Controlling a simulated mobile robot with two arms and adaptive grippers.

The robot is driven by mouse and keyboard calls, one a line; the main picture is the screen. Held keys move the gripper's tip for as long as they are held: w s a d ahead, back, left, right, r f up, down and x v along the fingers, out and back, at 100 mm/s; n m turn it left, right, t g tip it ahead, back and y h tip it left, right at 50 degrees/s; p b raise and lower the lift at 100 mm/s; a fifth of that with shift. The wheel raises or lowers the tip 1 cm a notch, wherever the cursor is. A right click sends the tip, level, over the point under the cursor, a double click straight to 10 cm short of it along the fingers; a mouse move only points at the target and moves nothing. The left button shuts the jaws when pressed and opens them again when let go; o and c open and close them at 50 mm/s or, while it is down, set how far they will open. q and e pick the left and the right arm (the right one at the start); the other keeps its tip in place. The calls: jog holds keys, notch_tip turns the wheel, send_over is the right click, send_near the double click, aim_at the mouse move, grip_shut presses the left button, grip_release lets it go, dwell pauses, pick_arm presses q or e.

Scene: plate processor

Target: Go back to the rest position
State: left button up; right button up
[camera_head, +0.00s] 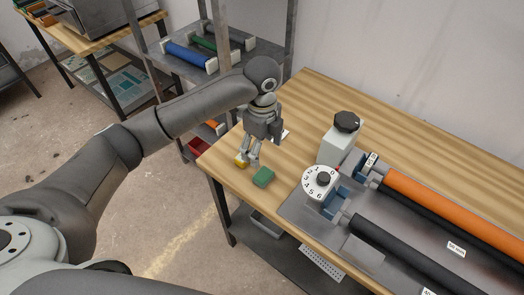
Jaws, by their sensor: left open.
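My left arm reaches in from the left, and its gripper (247,161) points down over the left corner of the wooden workbench (290,112). The left gripper is open. A small yellow piece (240,160) lies on the bench close by the fingertips; whether the fingers touch it cannot be told. My right gripper is not in view.
The plate processor, with an orange roller (440,205), a black roller (405,255) and a numbered dial (319,183), fills the bench's right part. A grey shelf (265,55) with blue and green rollers stands behind my arm. Bare floor (165,220) lies left of the bench.

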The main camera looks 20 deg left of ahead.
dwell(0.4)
pick_arm(q)
jog(key=s+d+f+n+h, duration=0.1)
jog(key=s+d+f, duration=0.2)
jog(key=s+d+f+n+h, duration=0.1)
jog(key=s+d+f, duration=0.2)
jog(key=shift+s+n+t, duration=0.1)
jog(key=shift+n+t, duration=0.2)
jog(key=shift+n, duration=0.1)
jog(key=s+d+f+n+t+h, duration=0.1)
jog(key=s+f+n, duration=0.2)
jog(key=s+n, duration=0.25)
jog(key=s+a+n+t+y, duration=0.2)
jog(key=s+a+n+y, duration=0.1)
jog(key=s+a+n, duration=0.95)
notch_tip(320, 180, down, 29)
jog(key=s+m+g, duration=0.1)
jog(key=s, duration=0.2)
jog(key=s+a+f+g+b, duration=0.1)
jog(key=s+a+f, duration=0.1)
jog(key=s+f, duration=1.3)
jog(key=shift+s+a+f+g, duration=0.3)
jog(key=shift+s+f, duration=0.05)
jog(key=shift+s, duration=0.2)
